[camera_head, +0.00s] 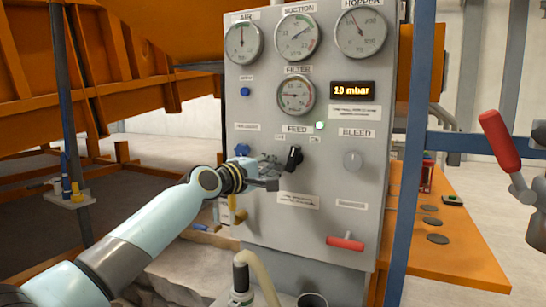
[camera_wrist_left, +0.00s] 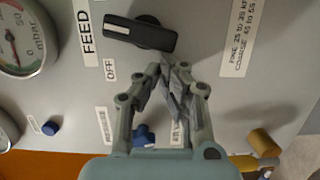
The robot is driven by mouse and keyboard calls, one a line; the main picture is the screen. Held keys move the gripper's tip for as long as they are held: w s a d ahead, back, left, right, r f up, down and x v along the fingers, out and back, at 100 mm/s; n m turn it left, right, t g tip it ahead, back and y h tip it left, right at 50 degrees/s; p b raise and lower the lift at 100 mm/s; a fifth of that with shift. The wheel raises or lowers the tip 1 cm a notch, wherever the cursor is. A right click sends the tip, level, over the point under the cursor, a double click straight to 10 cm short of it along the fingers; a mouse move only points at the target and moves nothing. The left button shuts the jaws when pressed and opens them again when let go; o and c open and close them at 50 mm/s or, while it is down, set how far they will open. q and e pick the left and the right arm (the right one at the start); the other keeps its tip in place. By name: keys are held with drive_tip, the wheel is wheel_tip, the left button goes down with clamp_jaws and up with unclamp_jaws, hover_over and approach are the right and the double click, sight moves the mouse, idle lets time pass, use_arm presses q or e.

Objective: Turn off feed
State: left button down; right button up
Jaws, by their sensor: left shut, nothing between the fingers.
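The black FEED knob (camera_head: 293,158) is on the grey panel (camera_head: 260,210), between small OFF and ON labels. Its white mark points up and slightly right, toward the ON side. In the wrist view the knob (camera_wrist_left: 140,35) lies near the top, with the OFF label (camera_wrist_left: 110,70) below its marked end. A green lamp (camera_head: 319,126) glows above the ON label. My left gripper (camera_head: 276,170) is shut and empty, just left of the knob. In the wrist view its closed fingertips (camera_wrist_left: 170,75) are beside the knob's lower edge; I cannot tell whether they touch. My right gripper is out of view.
Gauges such as the FILTER gauge (camera_head: 296,96) and a 10 mbar display (camera_head: 352,88) sit above. The grey BLEED knob (camera_head: 352,161) is to the right. A blue knob (camera_head: 242,150) is left, near my wrist. A red handle (camera_head: 345,243) projects below.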

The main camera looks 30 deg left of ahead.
use_arm(q)
drive_tip(key=shift+d+f+n+t+b, duration=0.25)
drive_tip(key=shift+f+n+b, duration=0.1)
drive_tip(key=shift+n, duration=0.5)
drive_tip(key=shift+d+f+n+t+b, duration=0.1)
drive_tip(key=shift+f+n+t+b, duration=0.2)
drive_tip(key=shift+n, duration=0.55)
idle(1.4)
drive_tip(key=shift+d+f+n+t+b, duration=0.25)
drive_tip(key=shift+n+b, duration=0.15)
drive_tip(key=shift+n, duration=0.55)
drive_tip(key=shift+d+f+n+t+b, duration=0.1)
drive_tip(key=shift+d+f+n+b, duration=0.2)
drive_tip(key=shift+n, duration=0.65)
idle(3.0)
